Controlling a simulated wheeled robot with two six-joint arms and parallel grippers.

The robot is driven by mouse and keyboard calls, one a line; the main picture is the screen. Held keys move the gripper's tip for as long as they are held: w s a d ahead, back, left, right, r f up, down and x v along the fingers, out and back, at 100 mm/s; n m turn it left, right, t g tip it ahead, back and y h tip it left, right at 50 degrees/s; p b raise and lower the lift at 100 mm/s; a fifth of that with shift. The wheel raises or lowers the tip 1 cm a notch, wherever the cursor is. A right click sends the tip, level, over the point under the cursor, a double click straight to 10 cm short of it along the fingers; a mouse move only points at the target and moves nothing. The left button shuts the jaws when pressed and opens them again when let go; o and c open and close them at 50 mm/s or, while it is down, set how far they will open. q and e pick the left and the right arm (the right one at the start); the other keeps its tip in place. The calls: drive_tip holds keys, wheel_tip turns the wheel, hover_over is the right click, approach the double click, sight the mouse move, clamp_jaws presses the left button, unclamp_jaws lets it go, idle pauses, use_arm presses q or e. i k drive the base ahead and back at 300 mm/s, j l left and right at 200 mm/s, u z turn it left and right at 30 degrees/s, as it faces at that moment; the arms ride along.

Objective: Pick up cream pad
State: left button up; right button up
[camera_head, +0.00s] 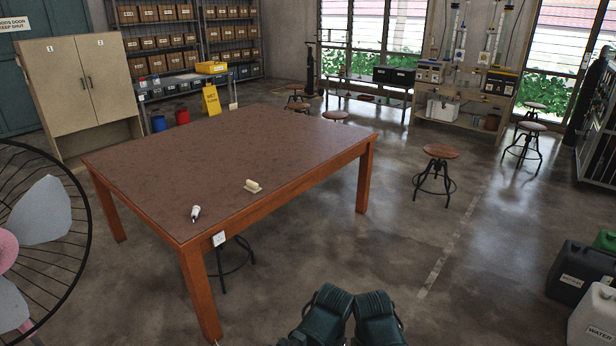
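A small cream pad (253,186), seemingly with a raised part on top, lies on the brown top of a large wooden table (190,150). It is near the table's front edge, right of a small white object with a dark end (195,213). Two dark green parts of my own arms show at the bottom middle, well in front of the table and apart from it. No gripper fingers can be made out, and nothing touches the pad.
A large fan (40,215) stands at the left edge. A stool (437,170) stands right of the table; another is partly under it. Canisters (580,275) stand at the lower right. A yellow floor sign (211,100) stands behind the table. The floor between table and canisters is open.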

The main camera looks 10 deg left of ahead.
sight(252, 187)
drive_tip(key=i+l+z, duration=0.1)
drive_tip(key=i+z, duration=0.15)
drive_tip(key=i, duration=0.7)
drive_tip(key=i+u, duration=0.8)
drive_tip(key=i+j+u, duration=0.1)
drive_tip(key=i+u, duration=0.15)
drive_tip(key=u, duration=0.15)
drive_tip(key=i+u, duration=0.25)
drive_tip(key=u, duration=0.2)
drive_tip(key=i+j, duration=0.2)
drive_tip(key=i, duration=0.3)
drive_tip(key=i+j, duration=0.15)
drive_tip(key=i, duration=0.35)
